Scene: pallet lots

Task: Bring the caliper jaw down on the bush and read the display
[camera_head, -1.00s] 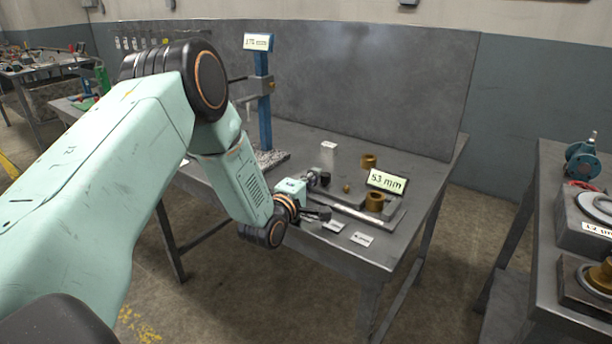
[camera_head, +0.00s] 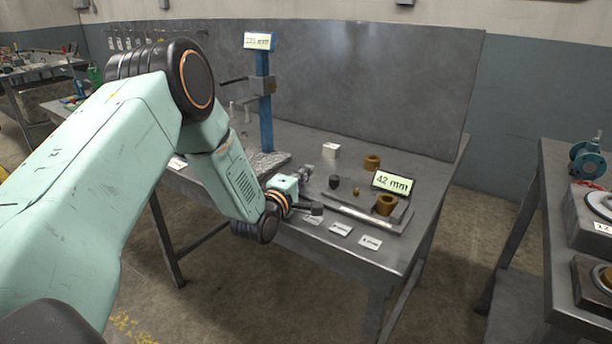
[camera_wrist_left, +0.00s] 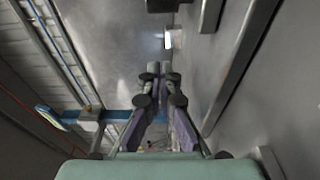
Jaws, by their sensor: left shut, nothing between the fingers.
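A blue upright gauge column (camera_head: 265,125) stands at the back left of the bench, with a grey slider, thin arms and a display on top (camera_head: 257,41) whose digits are hard to read. A low grey fixture (camera_head: 352,215) on the right has a pale bar and a tilted display (camera_head: 392,183) reading 42 mm. A brass bush (camera_head: 386,204) stands on it in front of the display. Which part is the caliper jaw I cannot tell. My left gripper (camera_head: 307,173) is shut and empty, left of the fixture; its closed fingers (camera_wrist_left: 160,75) show in the wrist view. My right gripper is not seen.
A second brass bush (camera_head: 372,161) and a small white box (camera_head: 330,151) stand behind. A small black cylinder (camera_head: 333,182) is just right of my gripper. White cards (camera_head: 341,229) lie along the front edge. Another bench (camera_head: 560,240) stands right across a gap.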

